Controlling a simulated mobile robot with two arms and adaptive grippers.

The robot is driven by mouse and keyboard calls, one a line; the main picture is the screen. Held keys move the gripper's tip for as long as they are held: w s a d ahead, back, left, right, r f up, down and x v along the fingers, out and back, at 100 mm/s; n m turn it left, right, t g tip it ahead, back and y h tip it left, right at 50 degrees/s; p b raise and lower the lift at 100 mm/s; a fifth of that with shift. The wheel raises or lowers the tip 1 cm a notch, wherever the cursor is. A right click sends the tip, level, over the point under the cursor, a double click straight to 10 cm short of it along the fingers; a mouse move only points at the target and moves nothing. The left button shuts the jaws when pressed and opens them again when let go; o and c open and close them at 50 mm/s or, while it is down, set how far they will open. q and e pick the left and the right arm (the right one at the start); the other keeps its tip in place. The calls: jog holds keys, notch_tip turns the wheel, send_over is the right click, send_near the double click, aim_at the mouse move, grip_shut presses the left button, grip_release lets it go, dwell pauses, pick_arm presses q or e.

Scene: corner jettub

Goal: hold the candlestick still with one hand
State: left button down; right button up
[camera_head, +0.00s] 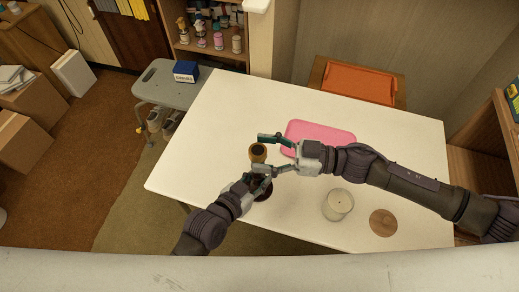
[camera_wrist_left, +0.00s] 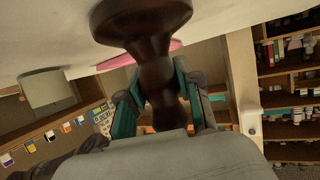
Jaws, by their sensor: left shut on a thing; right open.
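The dark brown candlestick (camera_head: 258,151) stands on the white table with its lighter cup at the top. My left gripper (camera_head: 257,182) is shut on its shaft; in the left wrist view the teal fingers (camera_wrist_left: 160,100) lie on both sides of the shaft, and the candlestick's wide base (camera_wrist_left: 142,18) shows at the top. My right gripper (camera_head: 266,154) is open near the candlestick's top, with its fingertips reaching to either side of the cup. Whether they touch it I cannot tell. The base is partly hidden by my left gripper in the head view.
On the white table (camera_head: 205,150) are a pink mat (camera_head: 325,133), a pale candle-like cylinder (camera_head: 338,206) and a round wooden disc (camera_head: 383,222). An orange tray (camera_head: 358,83) lies beyond the table. A grey stool (camera_head: 160,92) holds a blue box (camera_head: 186,71). The table's left part is clear.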

jog(key=shift+w+a, duration=0.1)
jog(key=shift+a, duration=0.5)
jog(key=c, duration=1.2)
jog(key=shift+o, duration=0.2)
